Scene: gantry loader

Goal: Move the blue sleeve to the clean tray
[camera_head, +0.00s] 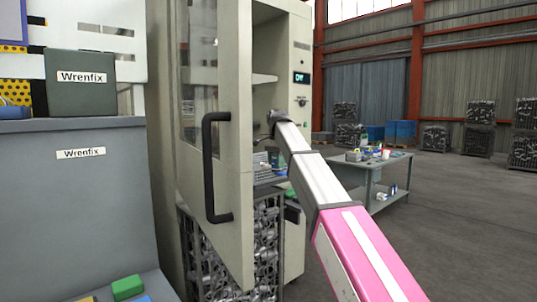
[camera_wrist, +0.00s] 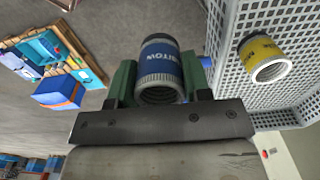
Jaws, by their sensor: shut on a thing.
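The blue sleeve (camera_wrist: 158,62), a short ribbed cylinder with white lettering, is between the green fingers of my gripper (camera_wrist: 160,80) in the wrist view. My gripper is shut on it, with the open end of the sleeve facing the camera. A grey perforated tray (camera_wrist: 295,92) is at the right of the wrist view, beside the held sleeve. A yellow sleeve (camera_wrist: 258,48) is at that tray. I cannot tell whether this is the clean tray. In the head view my arm reaches towards the cabinet, and its gripper and the sleeve are not clearly visible.
The cabinet door (camera_head: 235,130) stands open with a black handle (camera_head: 210,165), close to my arm. A grey table (camera_head: 372,168) with small items stands behind at right. A Wrenfix box (camera_head: 82,95) sits on the left counter. Open floor (camera_head: 460,210) lies right.

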